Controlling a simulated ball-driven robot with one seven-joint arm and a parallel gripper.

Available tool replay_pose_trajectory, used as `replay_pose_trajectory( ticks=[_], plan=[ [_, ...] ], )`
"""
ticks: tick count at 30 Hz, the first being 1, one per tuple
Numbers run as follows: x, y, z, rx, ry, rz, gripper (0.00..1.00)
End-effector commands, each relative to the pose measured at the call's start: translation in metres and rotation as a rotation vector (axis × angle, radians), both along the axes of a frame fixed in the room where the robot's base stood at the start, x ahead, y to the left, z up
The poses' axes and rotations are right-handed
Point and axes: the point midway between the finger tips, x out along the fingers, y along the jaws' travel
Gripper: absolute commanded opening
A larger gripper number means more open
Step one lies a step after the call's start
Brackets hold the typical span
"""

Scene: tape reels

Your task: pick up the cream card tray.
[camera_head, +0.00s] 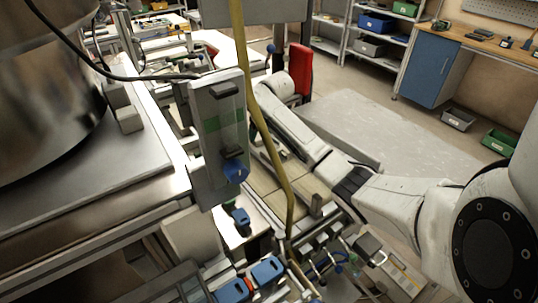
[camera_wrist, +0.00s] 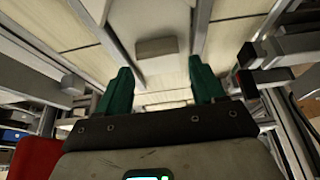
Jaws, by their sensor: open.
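In the wrist view my gripper (camera_wrist: 161,88) has two green fingers, spread wide apart with nothing held between them. Beyond the fingertips are pale cream panels (camera_wrist: 150,75) between metal rails. A small beige block-like piece (camera_wrist: 157,48) shows ahead, between the fingers and apart from them. I cannot tell whether this piece or a panel is the cream card tray. In the head view I cannot make out the tray or my gripper's fingers; my white arm reaches in from the lower right.
In the head view a grey upright unit (camera_head: 219,135) and a yellow cable (camera_head: 262,125) stand left of my arm. A red panel (camera_head: 300,70) is near my forearm. Metal rails (camera_wrist: 203,28) run close around my gripper in the wrist view.

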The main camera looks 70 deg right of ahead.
Motion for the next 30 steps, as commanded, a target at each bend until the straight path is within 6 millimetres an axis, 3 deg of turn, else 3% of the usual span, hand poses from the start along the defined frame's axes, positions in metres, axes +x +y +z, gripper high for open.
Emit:
replay_pose_trajectory(
  ticks=[1,6,17,30],
  plan=[
    [0.001,-0.002,-0.011,-0.002,0.001,-0.001,0.68],
    [0.006,-0.005,-0.025,-0.001,0.0,0.0,0.68],
    [0.008,-0.006,-0.026,0.001,0.001,-0.001,0.68],
    [0.008,-0.006,-0.026,0.001,0.001,-0.001,0.26]
  ],
)
